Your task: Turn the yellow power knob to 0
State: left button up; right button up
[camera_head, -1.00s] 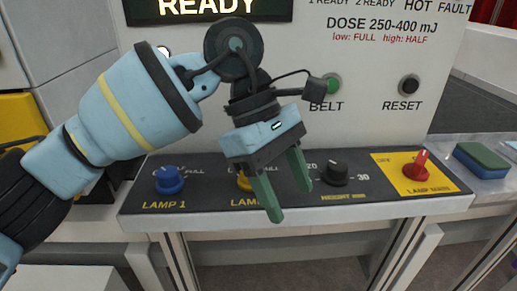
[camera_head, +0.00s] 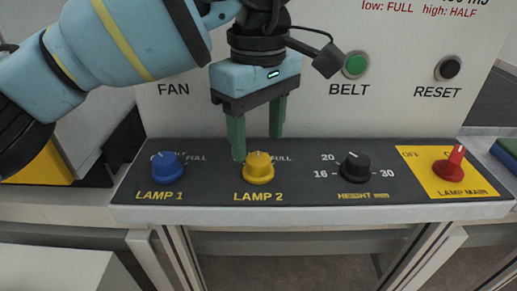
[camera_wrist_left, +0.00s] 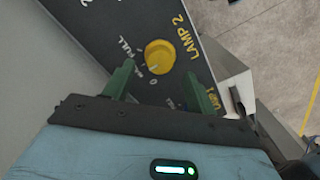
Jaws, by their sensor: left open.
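The yellow LAMP 2 knob (camera_head: 258,168) stands on the dark sloped panel (camera_head: 310,190), between the blue knob and the black knob. In the left wrist view the yellow knob (camera_wrist_left: 159,55) shows beyond the fingertips, with "0", "HALF" and "FULL" marks beside it. Its white pointer line is on the side near the "0" mark. My left gripper (camera_head: 258,148) is open and empty, with its green fingers pointing down just above and behind the knob. The fingers (camera_wrist_left: 162,85) appear apart from the knob. My right gripper is not in view.
A blue LAMP 1 knob (camera_head: 167,168) is to the left. A black HEIGHT knob (camera_head: 354,167) and a red LAMP MAIN switch (camera_head: 450,164) are to the right. The green BELT button (camera_head: 356,65) and black RESET button (camera_head: 448,68) are on the upright face.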

aim_at(258, 158)
pick_arm(q)
notch_tip(258, 158, down, 2)
jog(key=shift+f, duration=0.7)
jog(key=c, duration=1)
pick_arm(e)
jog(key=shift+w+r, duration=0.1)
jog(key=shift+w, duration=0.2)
